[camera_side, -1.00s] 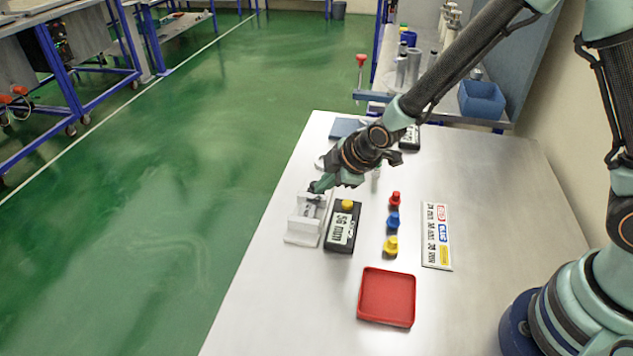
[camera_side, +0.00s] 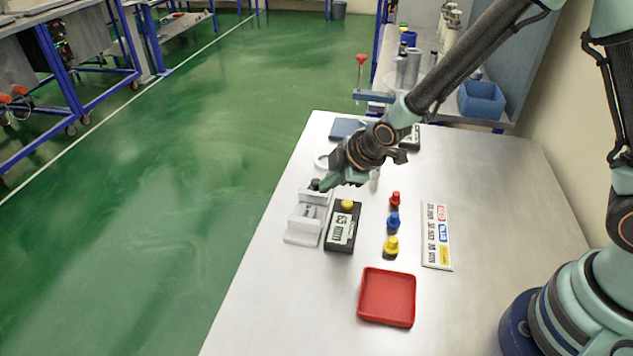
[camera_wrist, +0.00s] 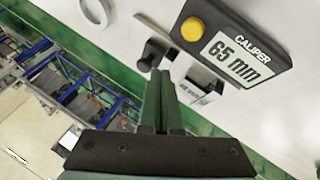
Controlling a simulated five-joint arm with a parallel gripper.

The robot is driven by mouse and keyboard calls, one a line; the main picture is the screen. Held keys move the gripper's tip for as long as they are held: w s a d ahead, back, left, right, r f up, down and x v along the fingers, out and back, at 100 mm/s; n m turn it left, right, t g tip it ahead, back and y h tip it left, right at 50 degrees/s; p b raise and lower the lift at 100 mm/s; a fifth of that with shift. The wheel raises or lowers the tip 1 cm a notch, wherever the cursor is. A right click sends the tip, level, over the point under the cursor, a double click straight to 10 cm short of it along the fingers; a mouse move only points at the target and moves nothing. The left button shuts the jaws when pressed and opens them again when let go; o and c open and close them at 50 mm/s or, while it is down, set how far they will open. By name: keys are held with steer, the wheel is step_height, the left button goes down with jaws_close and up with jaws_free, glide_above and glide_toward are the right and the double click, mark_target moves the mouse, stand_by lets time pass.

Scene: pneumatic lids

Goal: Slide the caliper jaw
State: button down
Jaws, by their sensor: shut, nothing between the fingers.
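The white caliper (camera_side: 304,229) lies at the left edge of the table, with its jaws spread along a rail. A dark knob (camera_side: 315,184) sits at its far end; it also shows in the wrist view (camera_wrist: 151,54). My gripper (camera_side: 326,186) is shut and empty, its fingertips at the knob; in the wrist view the fingertips (camera_wrist: 160,73) are just beside it, and contact is hard to tell. The black readout box (camera_side: 342,227) with a yellow button stands right of the caliper. Its display (camera_wrist: 233,59) reads 65 mm in the wrist view.
Red, blue and yellow pegs (camera_side: 393,220) stand in a row right of the readout. A label card (camera_side: 436,236) lies right of them. A red tray (camera_side: 387,297) is at the front. A white ring (camera_side: 321,162) lies behind the caliper. The right of the table is clear.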

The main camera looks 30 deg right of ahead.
steer(key=s+d+r+m+h, duration=0.1)
steer(key=s+d+r+m, duration=0.5)
steer(key=r, duration=0.4)
steer(key=s+d+r+m+g+h, duration=0.1)
steer(key=s+d+r+m, duration=0.6)
steer(key=s+r, duration=0.3)
steer(key=shift+s+d, duration=0.35)
steer(key=shift+s, duration=0.1)
